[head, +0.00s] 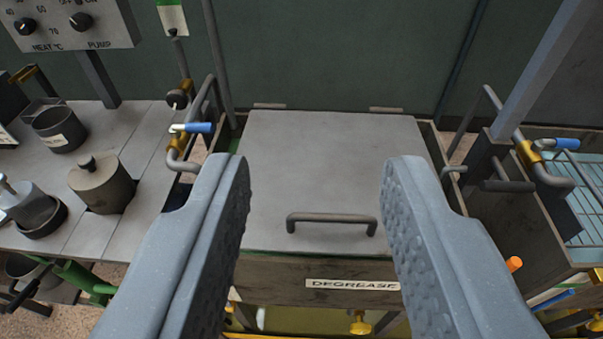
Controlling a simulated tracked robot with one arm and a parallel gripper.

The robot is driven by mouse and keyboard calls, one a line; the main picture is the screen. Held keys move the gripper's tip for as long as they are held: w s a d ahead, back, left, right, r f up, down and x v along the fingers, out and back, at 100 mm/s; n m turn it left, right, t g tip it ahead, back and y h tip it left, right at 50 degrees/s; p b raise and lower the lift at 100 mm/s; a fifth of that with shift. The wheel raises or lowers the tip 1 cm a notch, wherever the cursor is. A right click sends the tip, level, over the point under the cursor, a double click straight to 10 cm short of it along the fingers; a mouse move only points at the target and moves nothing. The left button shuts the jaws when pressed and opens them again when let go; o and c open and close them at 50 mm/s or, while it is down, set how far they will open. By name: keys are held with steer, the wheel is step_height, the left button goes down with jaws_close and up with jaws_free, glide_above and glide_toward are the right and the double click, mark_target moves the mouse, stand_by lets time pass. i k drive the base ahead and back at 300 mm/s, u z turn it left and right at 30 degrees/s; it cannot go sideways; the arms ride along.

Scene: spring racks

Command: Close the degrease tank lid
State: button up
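The degrease tank (280,274) is in the middle of the head view, with a white label reading DEGREASE on its front. Its flat grey lid (330,165) lies over the tank top and looks shut, with hinges at the back edge. A dark bar handle (332,219) sits near the lid's front edge. My gripper (318,180) is wide open and empty, with one finger on each side of the picture. The handle shows between the fingers, and I see no contact. The fingers hide parts of the tank's front left and front right.
At left a grey bench holds a lidded pot (102,184), a labelled cup (59,130) and a control box (68,22). Blue-handled valves (200,127) and pipes flank the tank. At right stands another tank with a wire rack (588,200). A green wall closes the back.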

mark_target(315, 176)
steer(key=u, duration=1.6)
steer(key=k, duration=0.8)
steer(key=z, duration=0.6)
steer(key=i, duration=1)
